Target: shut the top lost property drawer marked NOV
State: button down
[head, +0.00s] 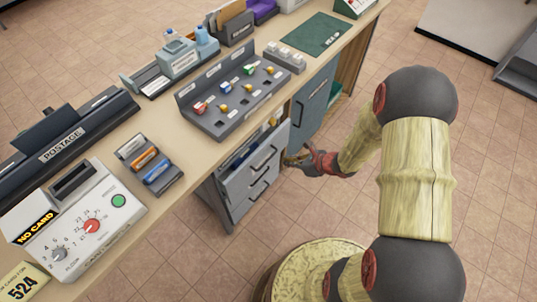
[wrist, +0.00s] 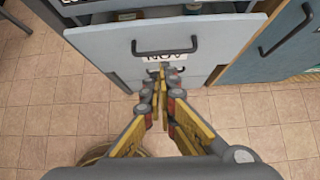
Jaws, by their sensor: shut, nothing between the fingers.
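The top drawer (head: 240,172) stands partly open under the counter, and things show inside it in the head view. In the wrist view its pale blue-grey front (wrist: 105,48) has a dark handle (wrist: 165,50) and a white NOV label (wrist: 181,56), partly covered by my fingertips. My gripper (wrist: 162,74) is shut and empty, with its tips at the drawer front just below the handle. I cannot tell whether they touch it. In the head view my gripper (head: 289,158) is at the right side of the drawer front.
More drawers (head: 243,203) are below, closed. A blue-grey cabinet door (head: 312,105) is to the right. The counter above holds a key rack (head: 205,122), a POSTAGE unit (head: 62,158) and a dial machine (head: 85,225). The tiled floor (head: 195,255) in front is clear.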

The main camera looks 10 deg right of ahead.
aim_at(259, 148)
jog(key=shift+w+a+r+b+x, duration=0.15)
jog(key=shift+w+r+b+x, duration=0.45)
jog(key=shift+x, duration=1.55)
jog(key=shift+w+a+r+b+x, duration=0.15)
jog(key=shift+b+x, duration=0.8)
jog(key=shift+x, duration=1.2)
jog(key=shift+w+a+r+b+x, duration=0.15)
jog(key=shift+w+r+b+x, duration=0.45)
jog(key=shift+x, duration=1.55)
jog(key=shift+s+f, duration=0.25)
jog(key=w+a+b, duration=0.1)
jog(key=w, duration=0.1)
jog(key=w+a+b, duration=0.1)
jog(key=w+a, duration=0.1)
jog(key=shift+a, duration=0.1)
jog(key=shift+w+r, duration=0.1)
